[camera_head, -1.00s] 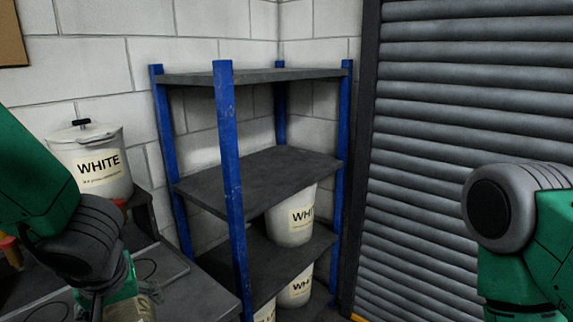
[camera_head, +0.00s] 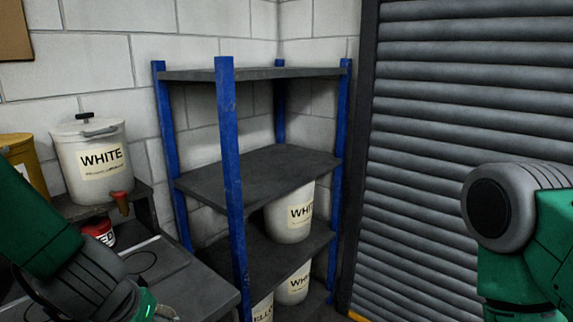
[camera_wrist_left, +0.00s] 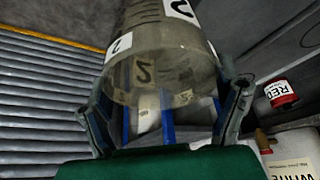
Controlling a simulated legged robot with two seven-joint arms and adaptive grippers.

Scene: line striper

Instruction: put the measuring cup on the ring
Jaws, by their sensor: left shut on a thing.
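The measuring cup (camera_wrist_left: 160,50) is a clear, slightly brownish vessel with white number labels. In the left wrist view it sits between the two fingers of my left gripper (camera_wrist_left: 165,100), which is shut on it. In the head view the wrist of my left arm is low at the left, over the front of the dark bench, and the cup is out of sight below. A thin dark ring outline (camera_head: 140,274) shows on the bench top, just beyond my left wrist. My right arm stands at the right, and its gripper is out of view.
A white bucket (camera_head: 88,185) with a tap stands at the back of the bench, beside a yellow container (camera_head: 22,158). A red-labelled tin (camera_head: 100,232) is below the tap. A blue-post shelf rack (camera_head: 228,140) with buckets stands close right of the bench, before a roller shutter (camera_head: 450,110).

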